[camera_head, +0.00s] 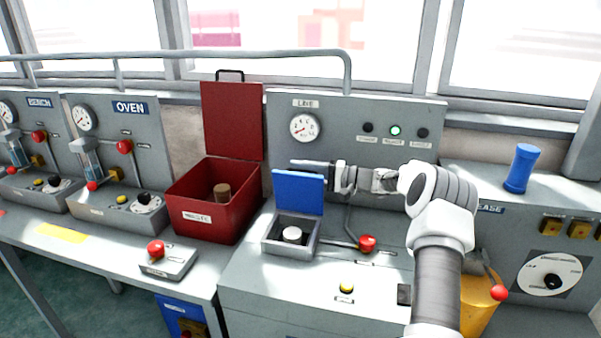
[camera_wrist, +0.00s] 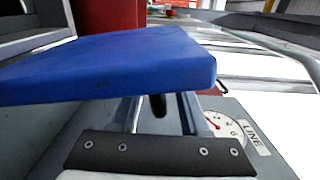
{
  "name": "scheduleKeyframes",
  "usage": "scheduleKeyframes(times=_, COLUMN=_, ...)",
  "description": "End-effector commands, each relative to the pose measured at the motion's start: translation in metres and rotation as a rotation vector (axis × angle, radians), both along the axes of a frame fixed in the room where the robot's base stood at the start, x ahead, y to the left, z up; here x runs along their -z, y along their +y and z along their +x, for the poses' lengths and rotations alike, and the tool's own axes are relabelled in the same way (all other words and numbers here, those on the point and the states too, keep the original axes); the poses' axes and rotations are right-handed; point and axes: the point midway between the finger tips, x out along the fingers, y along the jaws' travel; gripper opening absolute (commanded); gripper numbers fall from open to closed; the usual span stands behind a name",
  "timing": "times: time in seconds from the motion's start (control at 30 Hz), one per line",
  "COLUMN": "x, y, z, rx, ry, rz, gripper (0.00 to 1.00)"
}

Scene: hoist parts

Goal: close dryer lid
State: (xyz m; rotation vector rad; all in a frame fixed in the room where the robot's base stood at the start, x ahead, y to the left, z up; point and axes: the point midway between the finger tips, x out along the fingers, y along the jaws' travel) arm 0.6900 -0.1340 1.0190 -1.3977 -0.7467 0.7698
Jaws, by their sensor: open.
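The blue dryer lid (camera_head: 298,193) stands raised at the back of a small open grey box (camera_head: 272,247). A white round piece (camera_head: 291,234) sits inside the box. My gripper (camera_head: 300,163) reaches in from the right, level with the top of the lid and just behind it. In the wrist view the blue lid (camera_wrist: 120,65) fills much of the upper left and hides the fingertips. Two parallel fingers run up to it, apart, with no object seen between them. I cannot tell whether they touch the lid.
A red bin (camera_head: 208,228) with its lid up stands left of the grey box. A red-knobbed lever (camera_head: 367,243) is to its right. The LINE panel (camera_head: 350,120) with a gauge rises behind. A blue cylinder (camera_head: 521,169) stands at the right. The bench front is fairly clear.

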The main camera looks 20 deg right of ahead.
Motion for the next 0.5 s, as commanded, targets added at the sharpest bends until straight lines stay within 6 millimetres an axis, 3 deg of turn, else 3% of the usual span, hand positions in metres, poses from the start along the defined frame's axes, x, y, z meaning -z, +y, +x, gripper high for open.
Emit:
scheduleKeyframes(times=0.03, x=0.0001, y=-0.0001, z=-0.0001, rx=0.0, ry=0.0, rz=0.0, gripper=0.39)
scheduleKeyframes(times=0.27, x=0.0, y=0.0, z=-0.0001, rx=0.0, ry=0.0, rz=0.0, gripper=0.0)
scheduleKeyframes(times=0.5, x=-0.0005, y=-0.0002, z=-0.0001, rx=0.0, ry=-0.001, rz=-0.001, gripper=0.0)
